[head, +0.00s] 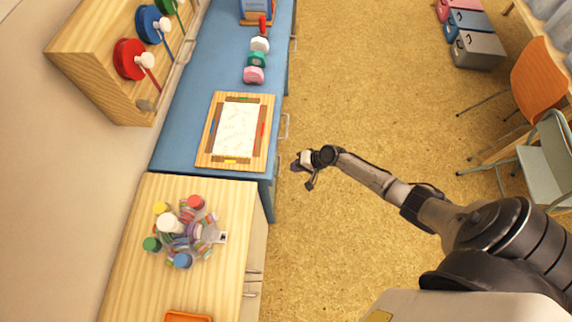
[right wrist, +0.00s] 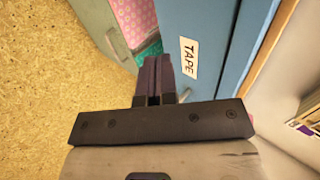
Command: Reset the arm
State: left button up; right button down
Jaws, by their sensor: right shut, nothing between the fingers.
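My right arm reaches in from the lower right in the head view. My right gripper (head: 303,163) is over the floor, just to the right of the blue counter (head: 190,110), and apart from the board on it. In the right wrist view my right gripper (right wrist: 154,62) has its two dark fingers together, with nothing held. A blue drawer front with a "TAPE" label (right wrist: 189,60) is close to the right of the fingers there. My left gripper is in neither view.
A wooden board with a paper sheet (head: 237,130) lies on the blue counter. Several coloured stamps (head: 254,75) stand behind it. A wooden cabinet (head: 190,290) carries a cluster of coloured bottles (head: 180,230). Chairs (head: 540,80) stand far right. The floor (head: 350,90) between is clear.

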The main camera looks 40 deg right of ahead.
jog(key=p+v, duration=0.1)
jog(key=v, duration=0.6)
jog(key=shift+r, duration=0.2)
